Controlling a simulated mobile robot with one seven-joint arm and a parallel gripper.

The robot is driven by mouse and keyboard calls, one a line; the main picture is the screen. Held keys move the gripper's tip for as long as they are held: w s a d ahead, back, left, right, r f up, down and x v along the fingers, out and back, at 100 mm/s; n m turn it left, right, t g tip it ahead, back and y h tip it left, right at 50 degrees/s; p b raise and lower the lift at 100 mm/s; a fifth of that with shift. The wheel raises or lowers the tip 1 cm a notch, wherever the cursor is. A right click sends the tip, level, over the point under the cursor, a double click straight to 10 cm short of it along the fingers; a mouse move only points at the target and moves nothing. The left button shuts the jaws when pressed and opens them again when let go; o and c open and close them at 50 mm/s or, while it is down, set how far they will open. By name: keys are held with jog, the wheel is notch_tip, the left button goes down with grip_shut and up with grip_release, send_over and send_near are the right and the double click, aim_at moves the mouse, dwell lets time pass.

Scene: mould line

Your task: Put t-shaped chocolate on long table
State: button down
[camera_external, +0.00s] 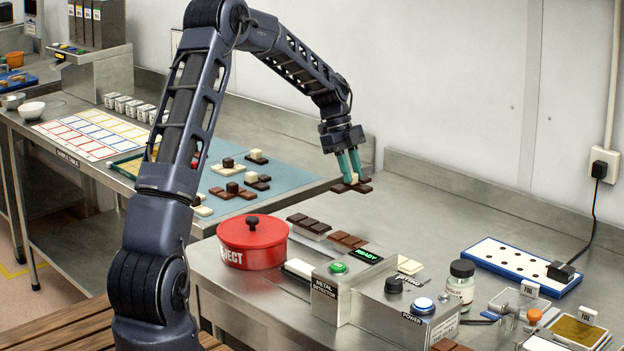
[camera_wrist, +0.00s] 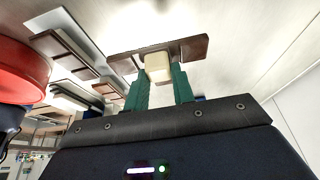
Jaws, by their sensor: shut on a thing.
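My gripper (camera_external: 352,172) is shut on the pale cube of a chocolate piece (camera_external: 347,188), with one green finger on each side. The piece is a flat dark brown base with a cream cube on top. In the wrist view the brown base (camera_wrist: 186,50) lies beyond the fingertips, with the cream cube (camera_wrist: 158,66) between them. The piece appears held in the air, above the back of the metal worktops. A long metal table (camera_external: 318,150) runs along the wall at left; its front label ends in "TABLE". Its blue mat (camera_external: 290,172) holds several similar chocolate pieces.
On the right worktop (camera_external: 440,215) stand a red reject pot (camera_external: 252,242), a metal detector box (camera_external: 345,290), chocolate bars (camera_external: 309,225), a bottle (camera_external: 461,282) and a blue-edged perforated tray (camera_external: 520,262). Bare metal lies behind the detector, up to the wall.

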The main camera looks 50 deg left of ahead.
jog(key=shift+f, duration=4)
jog(key=shift+f, duration=0.15)
jog(key=c, duration=1.2)
grip_release()
jog(key=shift+o, duration=0.2)
